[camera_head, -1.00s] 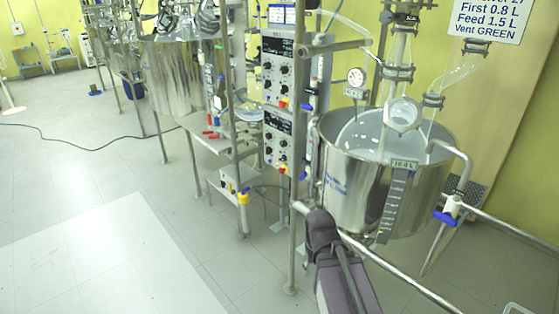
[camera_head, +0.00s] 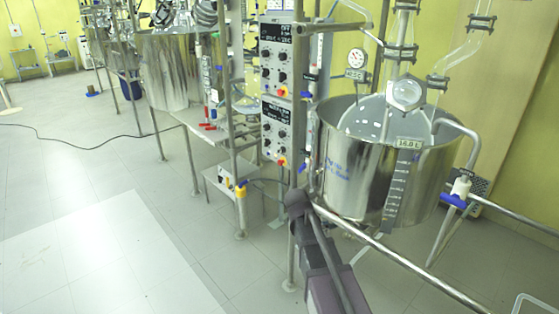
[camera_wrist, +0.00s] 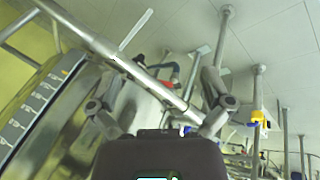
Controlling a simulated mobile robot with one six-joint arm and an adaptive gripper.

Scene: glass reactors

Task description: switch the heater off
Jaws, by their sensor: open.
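Two stacked grey control boxes with black dials stand on the frame in the middle of the head view: an upper box (camera_head: 275,60) and a lower box (camera_head: 276,131). Each has a small display, and red and yellow parts near its lower right corner. I cannot tell which control belongs to the heater. My arm reaches up from the bottom, its dark end just below and right of the lower box; the fingers are not clear there. In the wrist view my gripper (camera_wrist: 158,108) is open, its fingers wide apart with a metal rail crossing the gap.
A steel vessel (camera_head: 345,180) with glassware stands right of the boxes, marked 16.0 L. A horizontal rail (camera_head: 400,262) runs in front of it. A blue-handled valve (camera_head: 455,199) is at right. A low shelf box (camera_head: 225,186) sits left. Open floor lies at left.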

